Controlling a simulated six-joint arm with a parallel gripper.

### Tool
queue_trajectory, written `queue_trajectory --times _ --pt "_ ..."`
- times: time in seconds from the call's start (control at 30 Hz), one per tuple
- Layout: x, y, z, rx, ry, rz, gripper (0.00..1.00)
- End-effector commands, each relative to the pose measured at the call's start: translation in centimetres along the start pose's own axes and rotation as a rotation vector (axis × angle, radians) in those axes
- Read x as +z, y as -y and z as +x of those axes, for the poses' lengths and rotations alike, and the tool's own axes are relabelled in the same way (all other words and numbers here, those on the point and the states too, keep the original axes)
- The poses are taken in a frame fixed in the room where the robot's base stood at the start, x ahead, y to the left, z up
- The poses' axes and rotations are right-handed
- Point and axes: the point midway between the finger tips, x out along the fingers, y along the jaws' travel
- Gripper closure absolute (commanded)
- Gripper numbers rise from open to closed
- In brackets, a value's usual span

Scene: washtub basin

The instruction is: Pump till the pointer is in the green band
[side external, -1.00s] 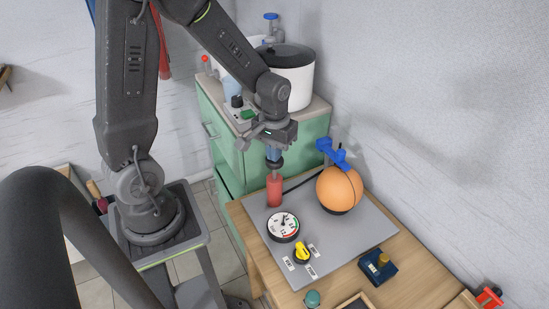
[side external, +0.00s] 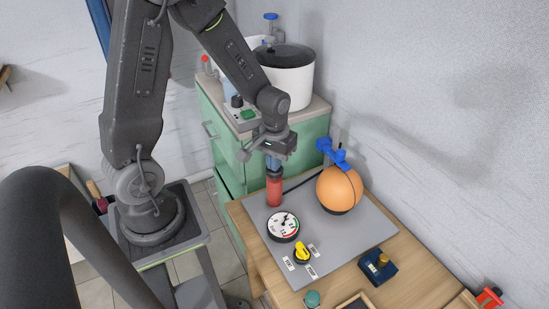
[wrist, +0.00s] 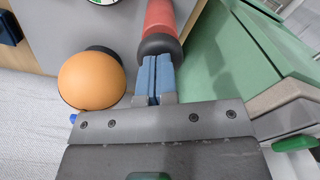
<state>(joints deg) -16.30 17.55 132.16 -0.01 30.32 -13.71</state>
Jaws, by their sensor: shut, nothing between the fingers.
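The red pump cylinder (side external: 274,193) stands on the grey board, with its black handle (wrist: 160,46) down against its top. My gripper (side external: 274,168) points down with its blue fingertips (wrist: 155,75) together, on or just over the handle; exact contact is hard to tell. The round white gauge (side external: 283,226) lies in front of the pump. Its dark pointer aims up and slightly right; green and red marks show toward its right side, but the reading is too small to be sure. The orange ball (side external: 338,190) sits right of the pump and shows in the wrist view (wrist: 92,80).
A yellow knob (side external: 302,253) with small labels is in front of the gauge. A blue clamp-like part (side external: 333,152) rises by the ball. A dark blue block (side external: 378,266) stands at the board's right. A green cabinet (side external: 226,150) carrying a white pot (side external: 289,82) is behind.

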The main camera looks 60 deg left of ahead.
Motion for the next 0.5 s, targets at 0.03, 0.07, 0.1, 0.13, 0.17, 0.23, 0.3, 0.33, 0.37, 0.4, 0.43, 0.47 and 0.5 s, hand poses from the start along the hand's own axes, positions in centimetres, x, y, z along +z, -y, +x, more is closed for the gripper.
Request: queue_trajectory --times 0.03,0.07,0.1,0.13,0.17,0.23,0.3,0.33,0.37,0.4,0.43,0.47,0.5 --pt "-0.1 0.0 -0.5 0.001 -0.004 0.000 1.00" --pt "-0.1 0.0 -0.8 0.001 -0.003 0.000 1.00" --pt "-0.1 0.0 -1.1 0.001 -0.004 0.000 1.00" --pt "-0.1 0.0 -1.4 0.001 -0.004 0.000 1.00" --pt "-0.1 0.0 -1.7 0.001 -0.004 0.000 1.00" --pt "-0.1 0.0 -2.2 0.001 -0.004 0.000 1.00" --pt "-0.1 0.0 -2.9 0.001 -0.004 0.000 1.00" --pt "-0.1 0.0 -3.1 0.001 -0.004 0.000 1.00" --pt "-0.1 0.0 -3.4 0.001 -0.003 0.000 1.00" --pt "-0.1 0.0 -3.7 0.001 -0.004 0.000 1.00" --pt "-0.1 0.0 -4.0 0.001 -0.004 0.000 1.00" --pt "0.0 0.0 -4.2 0.001 -0.003 0.000 1.00" --pt "0.0 0.0 -4.6 0.001 -0.003 0.000 1.00"
